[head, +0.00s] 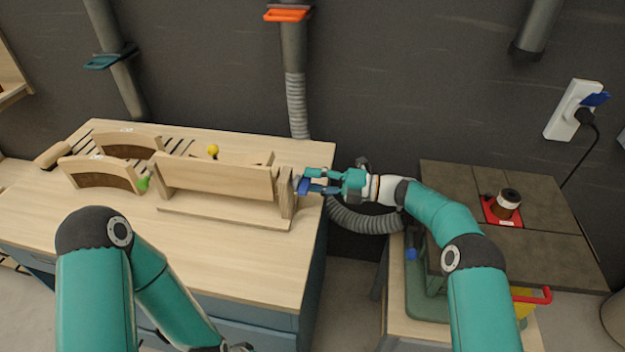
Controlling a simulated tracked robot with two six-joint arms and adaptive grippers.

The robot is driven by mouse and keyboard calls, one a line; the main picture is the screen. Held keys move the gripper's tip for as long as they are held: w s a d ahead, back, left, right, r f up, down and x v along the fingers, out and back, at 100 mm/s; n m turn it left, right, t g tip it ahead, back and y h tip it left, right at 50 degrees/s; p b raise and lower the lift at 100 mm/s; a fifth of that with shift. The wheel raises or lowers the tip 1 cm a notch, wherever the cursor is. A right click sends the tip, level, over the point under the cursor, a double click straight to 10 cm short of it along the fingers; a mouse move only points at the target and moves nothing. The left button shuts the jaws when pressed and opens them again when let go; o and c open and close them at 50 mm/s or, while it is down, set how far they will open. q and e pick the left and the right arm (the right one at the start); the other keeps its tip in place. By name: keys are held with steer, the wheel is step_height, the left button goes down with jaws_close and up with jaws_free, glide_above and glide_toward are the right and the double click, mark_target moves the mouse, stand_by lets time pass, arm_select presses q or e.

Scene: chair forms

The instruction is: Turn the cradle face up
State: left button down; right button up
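The pale wooden form that I take for the cradle (215,180) is on the wooden workbench, left of centre in the head view. It has a long upright board, a flat strip along its front and an upright end piece (287,192) on the right. Which side is its face, I cannot tell. My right gripper (305,182) reaches in from the right at that end piece. Its fingers point left; whether they touch or grip the wood is unclear. My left arm bends down at the lower left, and its gripper is cut off by the bottom edge.
Curved wooden pieces (98,174) stand at the workbench's (225,255) left, near slots and a yellow knob (213,149). The bench front is clear. A grey hose (365,221) hangs behind my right arm. A dark-topped table (545,212) at right holds a spool (507,203).

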steer(key=s+d, duration=0.1)
steer(key=d, duration=1.1)
steer(key=shift+s, duration=0.25)
steer(key=shift+s+a+f, duration=0.1)
steer(key=shift+f, duration=0.05)
